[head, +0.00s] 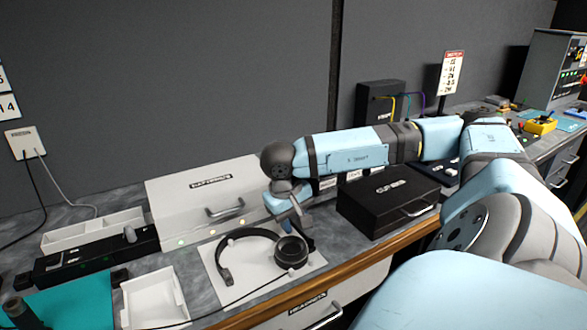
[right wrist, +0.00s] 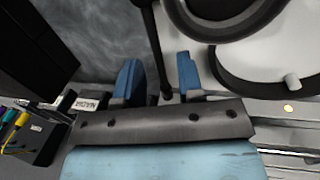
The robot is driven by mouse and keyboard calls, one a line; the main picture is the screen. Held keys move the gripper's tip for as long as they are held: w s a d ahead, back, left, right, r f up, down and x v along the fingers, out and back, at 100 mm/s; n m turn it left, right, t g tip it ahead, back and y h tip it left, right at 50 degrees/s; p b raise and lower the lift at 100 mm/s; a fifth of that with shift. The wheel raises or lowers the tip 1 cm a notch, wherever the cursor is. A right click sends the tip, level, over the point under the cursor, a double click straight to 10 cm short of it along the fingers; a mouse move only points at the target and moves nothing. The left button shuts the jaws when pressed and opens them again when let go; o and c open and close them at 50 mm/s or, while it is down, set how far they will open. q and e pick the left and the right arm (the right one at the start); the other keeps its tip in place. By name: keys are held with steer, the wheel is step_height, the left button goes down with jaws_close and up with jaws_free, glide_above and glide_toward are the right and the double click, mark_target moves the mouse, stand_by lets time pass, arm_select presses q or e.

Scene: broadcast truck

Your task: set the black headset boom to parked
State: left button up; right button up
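The black headset (head: 232,240) lies on a white mat (head: 213,262) on the counter, with its round ear cup (head: 291,251) at the right. In the right wrist view the ear cup and band (right wrist: 228,20) fill the upper right. The thin black boom (right wrist: 154,48) comes down from the top edge, its lower end between the two blue fingers of my right gripper (right wrist: 158,78). The fingers stand apart, with gaps beside the boom. In the head view my right gripper (head: 303,228) is just behind the ear cup and the boom is not distinct. My left gripper is out of view.
A white labelled case (head: 190,208) stands behind the headset, and a black case (head: 372,207) stands close to the right of my gripper. A white tray (head: 155,297) and a teal mat (head: 70,305) lie at the left. A cable runs left from the headset.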

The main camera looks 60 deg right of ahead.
step_height(320, 180, up, 14)
steer(key=w+a+p, duration=0.1)
steer(key=a+p, duration=0.1)
steer(key=shift+a+f, duration=0.2)
steer(key=shift+f, duration=0.05)
steer(key=shift+f, duration=0.1)
stand_by(0.4)
